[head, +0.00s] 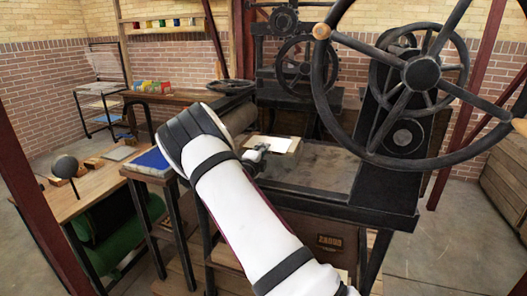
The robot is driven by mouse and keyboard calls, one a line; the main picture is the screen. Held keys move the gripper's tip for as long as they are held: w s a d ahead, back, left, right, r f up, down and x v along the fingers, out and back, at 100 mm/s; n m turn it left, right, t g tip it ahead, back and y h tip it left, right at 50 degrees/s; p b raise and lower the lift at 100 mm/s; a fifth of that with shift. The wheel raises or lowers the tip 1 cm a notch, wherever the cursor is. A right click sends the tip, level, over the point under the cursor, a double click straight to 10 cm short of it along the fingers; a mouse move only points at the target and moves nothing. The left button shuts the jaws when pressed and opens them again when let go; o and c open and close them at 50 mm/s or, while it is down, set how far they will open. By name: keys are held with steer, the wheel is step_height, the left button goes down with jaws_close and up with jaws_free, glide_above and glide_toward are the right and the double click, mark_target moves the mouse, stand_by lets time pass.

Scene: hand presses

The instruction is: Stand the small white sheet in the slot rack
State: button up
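A small white sheet (286,145) lies on a tan board (293,150) on the bed of the hand press, near the picture's middle. My gripper (259,151) is at the left end of the sheet, low over the board. It is small and partly hidden by my white arm, so its fingers and any contact with the sheet cannot be made out. I cannot clearly identify the slot rack; a wire rack with several shelves (104,103) stands at the far left.
The press's large dark wheel (421,73) rises on the right. A blue-topped stand (150,163) is left of my arm. A wooden table (90,192) with a dark round-headed tool (65,167) is further left. Small coloured items (152,87) sit on the back table.

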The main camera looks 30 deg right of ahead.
jaws_close()
step_height(320, 180, up, 3)
steer(key=shift+f+p, duration=0.1)
steer(key=shift+p, duration=0.45)
steer(key=r+p+v, duration=0.3)
steer(key=p+v, duration=0.8)
steer(key=v, duration=1.1)
stand_by(0.6)
stand_by(0.3)
